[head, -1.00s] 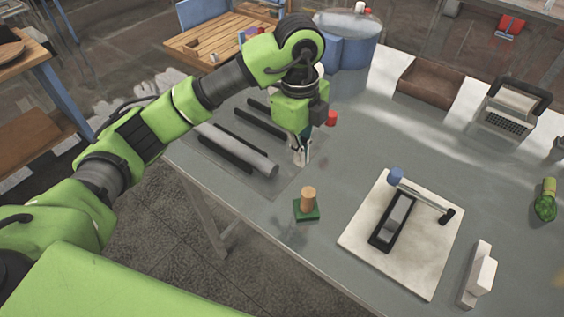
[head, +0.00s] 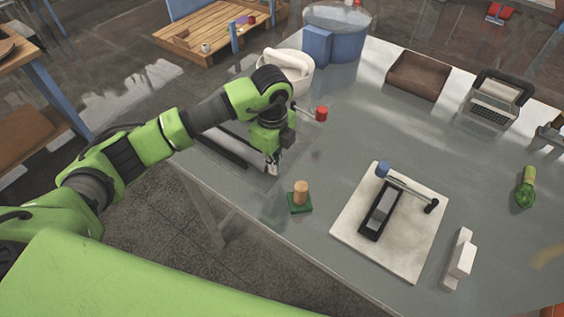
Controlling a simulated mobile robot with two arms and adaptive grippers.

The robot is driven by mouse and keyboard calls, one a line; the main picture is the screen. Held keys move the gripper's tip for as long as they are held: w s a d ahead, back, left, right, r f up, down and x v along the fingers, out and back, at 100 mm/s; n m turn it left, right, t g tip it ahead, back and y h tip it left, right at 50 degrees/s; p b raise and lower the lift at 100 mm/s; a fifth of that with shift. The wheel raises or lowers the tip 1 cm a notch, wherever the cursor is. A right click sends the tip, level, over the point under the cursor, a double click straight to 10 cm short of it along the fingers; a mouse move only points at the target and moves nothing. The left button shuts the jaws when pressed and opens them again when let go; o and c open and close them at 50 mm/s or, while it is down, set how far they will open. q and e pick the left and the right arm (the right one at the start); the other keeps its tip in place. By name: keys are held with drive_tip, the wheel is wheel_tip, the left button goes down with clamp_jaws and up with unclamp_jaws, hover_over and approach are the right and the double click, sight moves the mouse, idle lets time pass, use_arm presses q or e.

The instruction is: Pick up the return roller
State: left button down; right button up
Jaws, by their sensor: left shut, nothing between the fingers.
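A grey cylinder (head: 240,139), which looks like the return roller, lies at the table's left edge beside a dark bar (head: 222,150). My left arm crosses over it and hides much of it. My left gripper (head: 273,168) points down at the cylinder's near right end. Its fingers look closed, with nothing seen between them. Whether the fingertips touch the cylinder or hang above it, I cannot tell. My right gripper is out of the picture.
A stamp-like piece with a wooden knob (head: 301,190) stands just right of the gripper. A white board (head: 347,222) with a lever tool lies further right. A white mortar (head: 296,78) and a blue-grey drum (head: 352,42) stand behind. The table's middle is clear.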

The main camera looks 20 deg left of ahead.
sight(234, 142)
use_arm(q)
drive_tip(key=shift+w+a, duration=0.1)
drive_tip(key=shift+a, duration=0.05)
drive_tip(key=w+a+b, duration=0.1)
drive_tip(key=a, duration=0.3)
drive_tip(key=w+a+b, duration=0.2)
drive_tip(key=a, duration=0.2)
drive_tip(key=w+a+b, duration=0.1)
drive_tip(key=a, duration=0.3)
drive_tip(key=shift+w+f+b, duration=0.15)
drive_tip(key=shift+w+b, duration=0.05)
drive_tip(key=shift+b, duration=0.2)
drive_tip(key=shift+a, duration=0.3)
